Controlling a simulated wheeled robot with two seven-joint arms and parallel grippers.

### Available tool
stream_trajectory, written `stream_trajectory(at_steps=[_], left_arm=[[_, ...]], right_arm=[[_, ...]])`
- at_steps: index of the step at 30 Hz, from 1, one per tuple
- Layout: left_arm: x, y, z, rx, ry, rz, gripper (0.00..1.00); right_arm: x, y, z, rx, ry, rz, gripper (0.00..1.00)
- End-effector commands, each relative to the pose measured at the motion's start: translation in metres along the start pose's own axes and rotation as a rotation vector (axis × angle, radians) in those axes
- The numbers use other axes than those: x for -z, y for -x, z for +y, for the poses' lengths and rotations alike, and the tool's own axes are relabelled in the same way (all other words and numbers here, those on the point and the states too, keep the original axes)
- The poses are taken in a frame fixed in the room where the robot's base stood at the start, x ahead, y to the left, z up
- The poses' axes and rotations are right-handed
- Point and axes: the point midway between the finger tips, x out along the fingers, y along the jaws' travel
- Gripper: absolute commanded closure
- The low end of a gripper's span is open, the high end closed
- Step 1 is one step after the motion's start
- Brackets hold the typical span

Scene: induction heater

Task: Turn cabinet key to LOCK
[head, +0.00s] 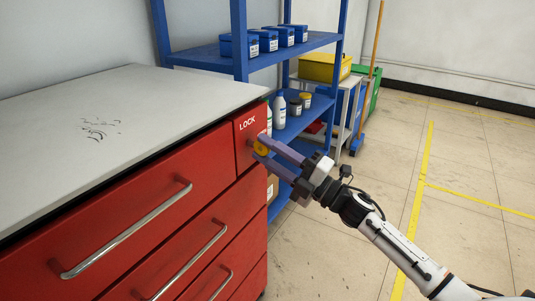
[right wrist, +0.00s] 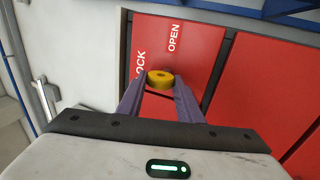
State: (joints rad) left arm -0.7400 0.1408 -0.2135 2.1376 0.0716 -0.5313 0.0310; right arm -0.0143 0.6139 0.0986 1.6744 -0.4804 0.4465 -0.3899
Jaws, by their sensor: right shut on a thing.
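The red cabinet (head: 150,210) has a narrow panel at its right end with the white word LOCK on it. A yellow round key (head: 261,148) sits on that panel, below the word. My right gripper (head: 266,147) is shut on the key, with a purple finger on each side. In the right wrist view the yellow key (right wrist: 160,79) is between the two fingertips, near the words LOCK, partly hidden, and OPEN (right wrist: 173,37). The key's exact turn angle cannot be told. My left gripper is not in view.
The grey cabinet top (head: 110,100) is bare apart from dark marks. A blue shelf (head: 240,50) with blue boxes and bottles stands just behind the panel. Open tiled floor (head: 450,180) with yellow lines lies to the right.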

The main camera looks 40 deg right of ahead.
Motion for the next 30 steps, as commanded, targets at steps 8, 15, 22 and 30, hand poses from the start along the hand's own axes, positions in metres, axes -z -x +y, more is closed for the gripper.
stream_trajectory(at_steps=[8, 15, 22, 30], left_arm=[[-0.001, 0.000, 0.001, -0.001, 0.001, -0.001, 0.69], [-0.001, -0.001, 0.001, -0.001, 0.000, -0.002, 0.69], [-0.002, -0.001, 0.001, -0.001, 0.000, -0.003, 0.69], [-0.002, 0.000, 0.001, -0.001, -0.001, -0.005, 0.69]], right_arm=[[0.001, 0.000, -0.001, 0.002, 0.008, 0.004, 0.90], [0.001, 0.000, -0.001, 0.002, 0.007, 0.003, 0.48], [0.000, 0.000, 0.000, 0.001, 0.006, 0.002, 0.48], [0.000, 0.023, -0.002, 0.005, 0.004, 0.001, 0.48]])
